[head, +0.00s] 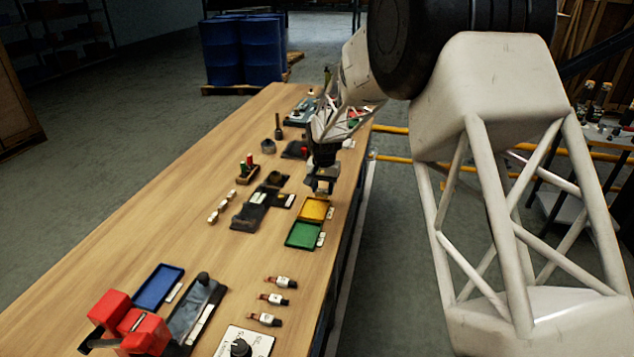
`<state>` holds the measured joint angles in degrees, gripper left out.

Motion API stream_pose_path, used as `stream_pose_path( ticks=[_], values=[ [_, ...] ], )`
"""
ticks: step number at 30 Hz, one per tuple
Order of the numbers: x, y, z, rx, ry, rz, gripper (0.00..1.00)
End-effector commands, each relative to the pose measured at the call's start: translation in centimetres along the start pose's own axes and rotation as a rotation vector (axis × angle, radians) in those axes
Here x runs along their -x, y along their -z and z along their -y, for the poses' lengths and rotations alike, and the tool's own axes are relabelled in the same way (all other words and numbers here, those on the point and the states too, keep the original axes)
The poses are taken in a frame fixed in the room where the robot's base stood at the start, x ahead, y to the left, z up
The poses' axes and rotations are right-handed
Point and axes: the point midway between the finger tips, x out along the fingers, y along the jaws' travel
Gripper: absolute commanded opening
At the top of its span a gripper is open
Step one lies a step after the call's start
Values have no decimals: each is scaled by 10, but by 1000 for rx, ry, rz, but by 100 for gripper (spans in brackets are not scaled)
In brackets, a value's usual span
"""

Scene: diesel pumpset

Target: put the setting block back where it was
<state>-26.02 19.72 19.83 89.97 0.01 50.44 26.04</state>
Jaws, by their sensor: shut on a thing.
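My gripper (321,190) is in the head view, pointing down near the right edge of the bench, just above and behind the yellow tray (315,208). It is shut on a small grey block (322,183). This may be the setting block, but it is too small and too hidden by the fingers to tell for sure. I cannot tell whether it touches the bench. A dark mat (252,216) with dark metal parts and a white label lies to the left of my gripper.
A green tray (303,235) adjoins the yellow one. A wooden holder (247,173) with small bottles and several dark parts stand farther back.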

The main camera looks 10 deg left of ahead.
Motion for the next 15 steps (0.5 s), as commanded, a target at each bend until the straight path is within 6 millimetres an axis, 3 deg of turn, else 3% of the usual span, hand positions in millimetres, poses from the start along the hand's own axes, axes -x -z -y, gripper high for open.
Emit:
stream_pose_path(
  ticks=[15],
  values=[
    [-7, 60, 29, 0, 0, 0, 10]
  ],
)
